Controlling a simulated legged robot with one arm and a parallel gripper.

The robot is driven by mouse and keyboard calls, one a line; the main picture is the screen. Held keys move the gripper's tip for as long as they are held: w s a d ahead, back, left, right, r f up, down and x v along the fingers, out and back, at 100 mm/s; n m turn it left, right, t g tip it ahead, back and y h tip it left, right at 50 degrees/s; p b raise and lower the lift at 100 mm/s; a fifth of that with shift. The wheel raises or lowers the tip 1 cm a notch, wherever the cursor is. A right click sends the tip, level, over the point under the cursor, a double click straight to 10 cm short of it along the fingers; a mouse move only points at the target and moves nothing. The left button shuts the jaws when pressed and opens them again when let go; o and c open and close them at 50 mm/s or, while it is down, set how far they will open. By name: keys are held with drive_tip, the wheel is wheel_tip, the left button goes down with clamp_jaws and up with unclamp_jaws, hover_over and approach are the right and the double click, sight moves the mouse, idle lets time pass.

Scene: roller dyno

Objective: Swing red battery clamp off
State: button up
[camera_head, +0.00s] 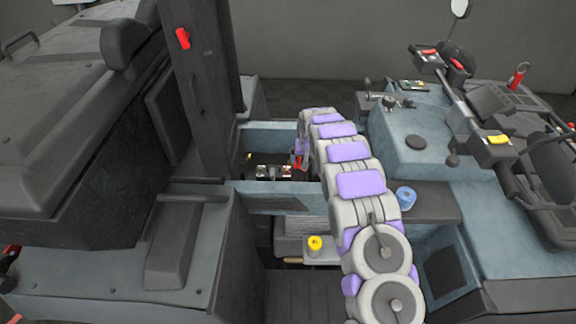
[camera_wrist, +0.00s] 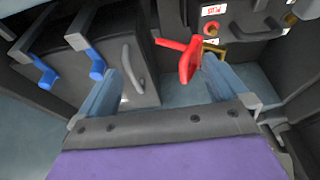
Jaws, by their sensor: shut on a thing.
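The red battery clamp (camera_wrist: 188,60) has a bent red handle and sits toward the right finger in the wrist view, in front of a brass-coloured terminal piece (camera_wrist: 213,47). In the head view the clamp (camera_head: 298,163) shows as a small red patch beside the end of my arm. My gripper (camera_wrist: 162,68) reaches down into the bay, its two blue-grey fingers on either side of the clamp's handle, holding it. The fingers look wide apart, and the exact contact is hard to see. In the head view my arm partly hides the gripper.
A dark box with a red-lettered label (camera_wrist: 210,11) is behind the clamp. The bay's blue rails (camera_head: 270,188) run close by. A yellow cap (camera_head: 315,242) sits nearer.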

drive_tip(key=shift+s+d+f, duration=0.2)
drive_tip(key=shift+d+f, duration=0.1)
drive_tip(key=shift+d, duration=0.2)
drive_tip(key=shift+s+d+f, duration=0.15)
drive_tip(key=shift+d+f, duration=0.15)
drive_tip(key=shift+d, duration=0.15)
drive_tip(key=shift+c, duration=0.5)
drive_tip(key=shift+d+r+p, duration=0.2)
drive_tip(key=shift+r+p, duration=0.15)
drive_tip(key=shift+r, duration=0.5)
drive_tip(key=shift+d+r, duration=0.2)
drive_tip(key=shift+r, duration=0.05)
drive_tip(key=shift+c, duration=0.4)
drive_tip(key=shift+w+d+r+p, duration=0.1)
drive_tip(key=shift+r+p, duration=0.05)
drive_tip(key=shift+r, duration=0.2)
drive_tip(key=shift+w+d+r+p, duration=0.1)
drive_tip(key=shift+r+p, duration=0.05)
drive_tip(key=shift+r, duration=0.2)
drive_tip(key=c, duration=0.4)
drive_tip(key=r, duration=0.2)
drive_tip(key=a+r+p, duration=0.1)
drive_tip(key=r, duration=0.1)
drive_tip(key=shift+w+a, duration=0.2)
drive_tip(key=shift+r, duration=0.15)
